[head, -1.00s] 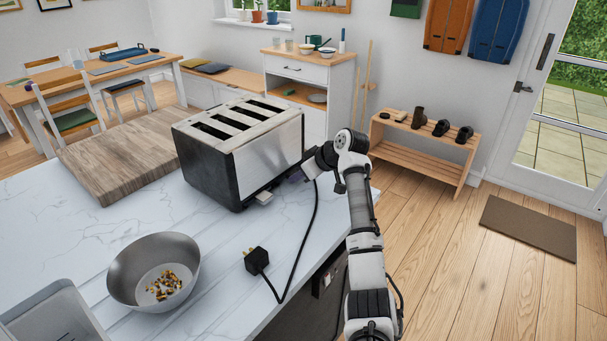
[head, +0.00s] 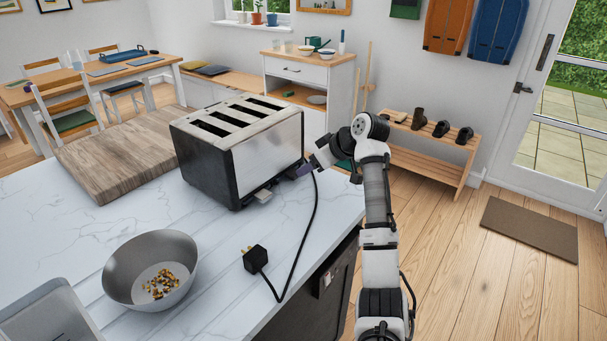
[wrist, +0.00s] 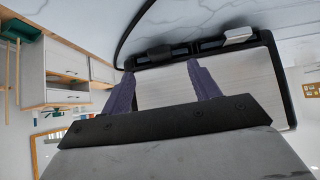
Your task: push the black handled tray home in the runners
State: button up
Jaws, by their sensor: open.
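A steel and black toaster (head: 268,148) stands on the marble counter, and its base edge shows in the wrist view. Low on its end face is a dark slot strip with a black block (wrist: 160,54), which looks like the black tray's handle. A pale tab (wrist: 238,37) sits on the same strip and juts out in the head view (head: 263,196). My gripper (wrist: 161,70) is open, its purple fingers apart and pointing at the base near the black block. The fingers appear empty; I cannot tell whether they touch. How far the tray stands out is unclear.
A black cable with a plug (head: 256,259) runs over the counter close to my gripper. A metal bowl (head: 150,272) holds small pieces. A wooden board (head: 115,160) lies beside the toaster.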

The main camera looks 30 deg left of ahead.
jog(key=b+v, duration=0.1)
jog(key=v, duration=0.7)
jog(key=shift+f, duration=0.1)
